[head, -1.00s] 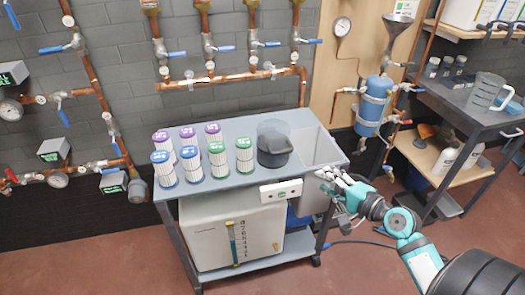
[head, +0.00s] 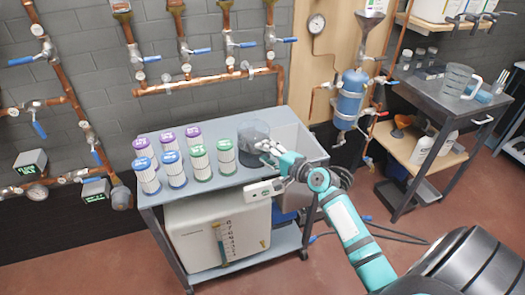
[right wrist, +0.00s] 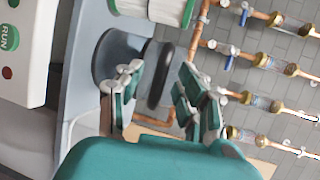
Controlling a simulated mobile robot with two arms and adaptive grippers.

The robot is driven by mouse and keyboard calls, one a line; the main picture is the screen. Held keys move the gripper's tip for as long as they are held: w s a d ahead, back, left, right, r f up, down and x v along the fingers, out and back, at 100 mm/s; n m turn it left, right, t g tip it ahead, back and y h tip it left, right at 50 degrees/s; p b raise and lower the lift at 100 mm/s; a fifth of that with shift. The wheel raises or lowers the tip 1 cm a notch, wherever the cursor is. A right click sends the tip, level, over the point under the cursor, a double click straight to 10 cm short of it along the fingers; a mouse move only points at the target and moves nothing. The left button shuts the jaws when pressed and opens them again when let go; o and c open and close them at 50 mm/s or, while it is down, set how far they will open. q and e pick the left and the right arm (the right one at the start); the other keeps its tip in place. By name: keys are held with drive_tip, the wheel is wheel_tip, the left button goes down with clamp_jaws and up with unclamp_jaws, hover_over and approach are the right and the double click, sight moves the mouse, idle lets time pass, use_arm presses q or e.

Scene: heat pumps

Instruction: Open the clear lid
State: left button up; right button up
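The clear lid (head: 250,132) is a dark, see-through round cover on the top of the grey cart, right of the filter cartridges. Its black handle (right wrist: 160,74) stands out in the right wrist view, where the round lid (right wrist: 108,52) lies behind it. My right gripper (head: 271,152) is at the near right side of the lid and hides part of it. In the right wrist view my right gripper (right wrist: 160,98) is open, with the handle lying ahead between the spread fingers. I see no clear contact. My left gripper is not in view.
Several white cartridges with purple, blue and green caps (head: 198,158) stand left of the lid. A control box with a green button (head: 264,190) is at the cart's front edge. An open grey bin (head: 300,145) is right of the lid. Copper pipes (head: 215,82) run behind.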

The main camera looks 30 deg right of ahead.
drive_tip(key=shift+x, duration=0.85)
drive_tip(key=shift+c, duration=0.4)
drive_tip(key=c, duration=0.7)
clamp_jaws()
drive_tip(key=shift+a+f, duration=0.1)
drive_tip(key=shift+f, duration=0.05)
